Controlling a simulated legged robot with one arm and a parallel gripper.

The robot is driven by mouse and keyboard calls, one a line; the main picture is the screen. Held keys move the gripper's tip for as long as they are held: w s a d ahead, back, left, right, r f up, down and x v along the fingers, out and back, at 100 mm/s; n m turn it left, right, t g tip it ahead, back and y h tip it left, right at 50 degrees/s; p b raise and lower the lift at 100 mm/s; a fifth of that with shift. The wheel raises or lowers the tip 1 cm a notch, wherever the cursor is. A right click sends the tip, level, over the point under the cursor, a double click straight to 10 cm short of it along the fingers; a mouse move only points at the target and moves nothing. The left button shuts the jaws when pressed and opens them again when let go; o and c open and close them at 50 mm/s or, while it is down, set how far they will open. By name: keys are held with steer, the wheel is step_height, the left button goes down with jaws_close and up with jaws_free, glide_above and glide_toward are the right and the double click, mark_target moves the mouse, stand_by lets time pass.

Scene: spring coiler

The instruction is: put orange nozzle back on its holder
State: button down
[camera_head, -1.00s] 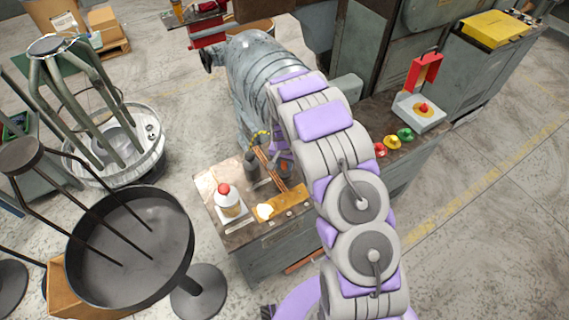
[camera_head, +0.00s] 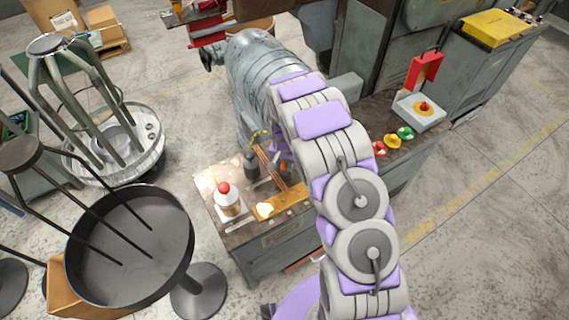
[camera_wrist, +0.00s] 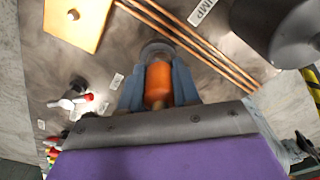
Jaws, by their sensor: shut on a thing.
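The orange nozzle (camera_wrist: 158,84) stands between the two blue-grey fingers of my gripper (camera_wrist: 158,78) in the wrist view, and the gripper is shut on it. Just beyond its far end is a dark round ring (camera_wrist: 157,48), which may be the holder. I cannot tell whether the nozzle touches it. In the head view a small orange spot of the nozzle (camera_head: 284,167) shows by the copper rods, below my arm. My arm hides most of the gripper there.
Copper rods (camera_wrist: 187,40) lie beside the ring. A dark cylinder (camera_wrist: 282,30) is at the upper right. A tan block (camera_head: 281,202) and a red-capped bottle (camera_head: 228,198) stand on the worktable (camera_head: 247,226). Red, yellow (camera_head: 393,142) and green buttons are right of my arm.

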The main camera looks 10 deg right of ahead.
steer(key=c, duration=0.7)
jaws_free()
steer(key=shift+c, duration=0.2)
step_height(320, 180, up, 30)
steer(key=p, duration=0.6)
steer(key=shift+s+a+p, duration=0.25)
steer(key=shift+s+p, duration=0.1)
steer(key=shift+r, duration=0.1)
stand_by(0.4)
